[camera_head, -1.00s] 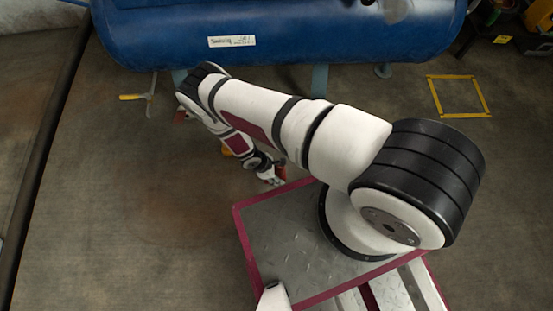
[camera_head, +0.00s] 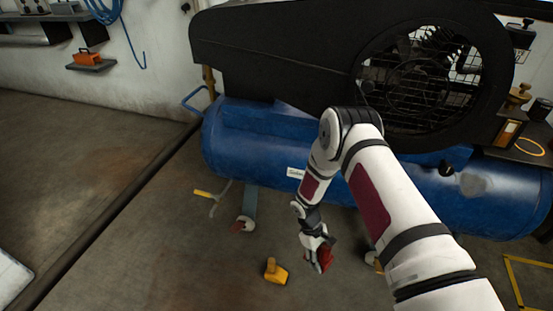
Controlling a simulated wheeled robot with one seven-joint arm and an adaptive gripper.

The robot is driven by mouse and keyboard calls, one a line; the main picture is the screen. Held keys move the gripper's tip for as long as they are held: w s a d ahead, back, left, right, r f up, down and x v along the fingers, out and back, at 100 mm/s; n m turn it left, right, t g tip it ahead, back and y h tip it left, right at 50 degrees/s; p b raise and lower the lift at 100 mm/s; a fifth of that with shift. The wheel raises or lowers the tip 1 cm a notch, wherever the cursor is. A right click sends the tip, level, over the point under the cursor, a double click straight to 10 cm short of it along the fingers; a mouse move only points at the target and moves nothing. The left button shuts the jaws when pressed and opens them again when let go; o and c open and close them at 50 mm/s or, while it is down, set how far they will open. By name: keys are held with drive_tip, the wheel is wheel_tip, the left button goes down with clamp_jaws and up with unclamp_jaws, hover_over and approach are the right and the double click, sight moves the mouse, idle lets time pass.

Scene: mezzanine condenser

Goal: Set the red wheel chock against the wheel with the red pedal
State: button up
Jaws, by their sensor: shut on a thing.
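My gripper (camera_head: 317,243) is shut on the red wheel chock (camera_head: 324,258) and holds it at the end of the lowered arm, in front of the compressor. A small wheel (camera_head: 246,222) with a red pedal (camera_head: 237,227) stands under the left leg of the blue tank. The chock is to the right of this wheel and apart from it. Another wheel (camera_head: 370,257), with a yellow part (camera_head: 379,266) by it, is right of the gripper and partly hidden by my arm.
A yellow chock-like block (camera_head: 276,272) lies on the floor left of my gripper. The blue tank (camera_head: 240,150) overhangs the wheels. A yellow-handled lever (camera_head: 203,194) sticks out left of the red-pedal wheel. Floor between the red-pedal wheel and yellow block looks clear.

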drive_tip(key=w+d+r+m+g+y, duration=0.2)
drive_tip(key=r+m, duration=0.7)
drive_tip(key=r, duration=2.6)
drive_tip(key=s+d+r+p, duration=0.1)
drive_tip(key=s+r+p, duration=0.4)
drive_tip(key=r+p, duration=0.8)
drive_tip(key=s+d+r+y+p, duration=0.1)
drive_tip(key=s+r+p, duration=0.4)
drive_tip(key=r+p, duration=0.9)
drive_tip(key=p, duration=0.3)
drive_tip(key=shift+r+t, duration=0.15)
drive_tip(key=shift+t, duration=0.15)
drive_tip(key=shift+a, duration=0.1)
